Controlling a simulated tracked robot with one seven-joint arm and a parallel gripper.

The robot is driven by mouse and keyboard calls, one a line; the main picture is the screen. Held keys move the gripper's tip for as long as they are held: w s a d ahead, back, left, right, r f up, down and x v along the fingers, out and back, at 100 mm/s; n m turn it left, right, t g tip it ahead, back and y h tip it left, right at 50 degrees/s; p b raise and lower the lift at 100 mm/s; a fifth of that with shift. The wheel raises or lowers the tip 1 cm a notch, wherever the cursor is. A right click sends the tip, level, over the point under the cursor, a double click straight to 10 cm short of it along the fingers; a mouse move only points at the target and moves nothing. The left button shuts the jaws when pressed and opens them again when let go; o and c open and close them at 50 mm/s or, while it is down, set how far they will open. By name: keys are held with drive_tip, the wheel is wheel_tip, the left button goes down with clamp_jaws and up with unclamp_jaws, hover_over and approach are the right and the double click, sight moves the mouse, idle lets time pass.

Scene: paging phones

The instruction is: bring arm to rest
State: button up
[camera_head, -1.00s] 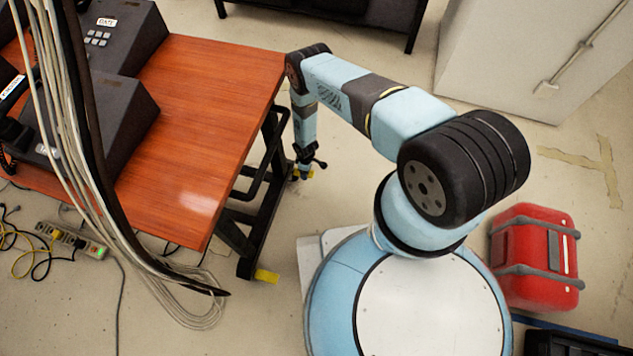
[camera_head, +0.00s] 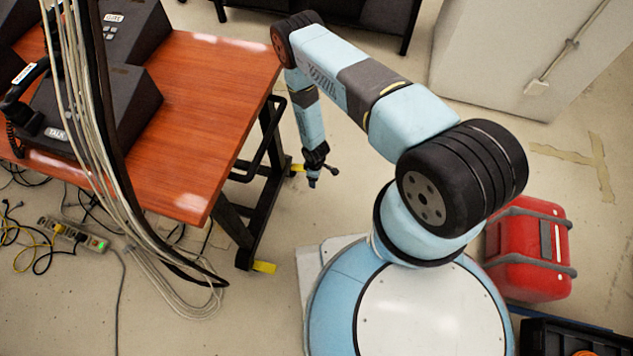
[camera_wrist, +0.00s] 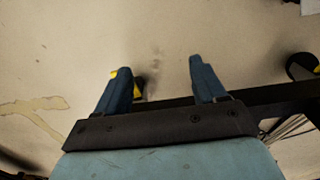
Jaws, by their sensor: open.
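My gripper (camera_head: 313,182) hangs at the end of my blue arm, pointing down beside the right edge of the wooden table, above the bare floor. In the wrist view my gripper (camera_wrist: 160,85) shows two dark blue fingers well apart, with nothing between them but the floor. The gripper is open and empty, and it touches nothing that I can see. My arm bends at a raised elbow near the table's far right corner, with the forearm hanging down from it.
The wooden table (camera_head: 205,110) carries black phones (camera_head: 100,100) at the left. Cables hang in front of it, and a power strip (camera_head: 75,235) lies on the floor. A red case (camera_head: 530,250) stands right of my base. A pale cabinet (camera_head: 500,60) stands at the back right.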

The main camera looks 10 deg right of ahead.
drive_tip(key=shift+s+d+r, duration=0.1)
drive_tip(key=shift+s+r, duration=0.05)
drive_tip(key=shift+s, duration=0.15)
idle(0.4)
